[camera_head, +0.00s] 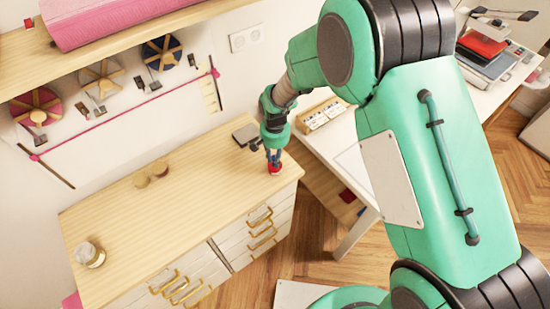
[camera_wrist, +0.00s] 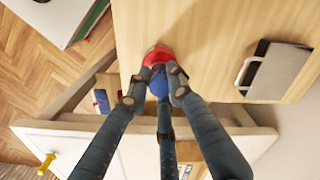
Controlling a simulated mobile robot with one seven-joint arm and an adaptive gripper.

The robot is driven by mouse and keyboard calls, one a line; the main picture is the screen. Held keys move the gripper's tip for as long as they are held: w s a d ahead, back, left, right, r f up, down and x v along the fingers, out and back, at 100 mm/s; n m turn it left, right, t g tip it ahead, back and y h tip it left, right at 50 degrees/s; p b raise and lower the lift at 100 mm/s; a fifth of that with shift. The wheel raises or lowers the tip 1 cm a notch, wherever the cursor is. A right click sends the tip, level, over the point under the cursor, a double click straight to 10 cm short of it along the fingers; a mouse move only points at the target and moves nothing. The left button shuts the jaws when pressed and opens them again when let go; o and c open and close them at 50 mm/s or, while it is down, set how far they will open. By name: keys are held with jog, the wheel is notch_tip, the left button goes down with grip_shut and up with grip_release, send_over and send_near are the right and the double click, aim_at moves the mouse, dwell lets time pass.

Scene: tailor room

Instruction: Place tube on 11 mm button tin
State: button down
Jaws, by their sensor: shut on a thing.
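My gripper (camera_head: 273,158) points down over the right end of the wooden cabinet top. It is shut on a small red and blue thing, likely the tube; the red part (camera_wrist: 157,55) is at the fingertips and a blue part (camera_wrist: 158,82) is between the fingers. The red end (camera_head: 275,169) is at or just above the wood; I cannot tell whether it touches. A glass jar-like container (camera_head: 89,254) stands at the left end. No 11 mm label is legible.
A dark flat case (camera_head: 246,134) lies behind my gripper; it also shows in the wrist view (camera_wrist: 275,70). A labelled box (camera_head: 322,114) stands on the white table to the right. Wall spools (camera_head: 101,78) hang behind. The cabinet top's middle is mostly clear.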

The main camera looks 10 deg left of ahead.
jog(key=shift+f, duration=0.15)
jog(key=c, duration=1.6)
grip_release()
jog(key=shift+o, duration=0.2)
notch_tip(320, 180, up, 12)
jog(key=shift+p, duration=0.4)
jog(key=shift+r, duration=0.25)
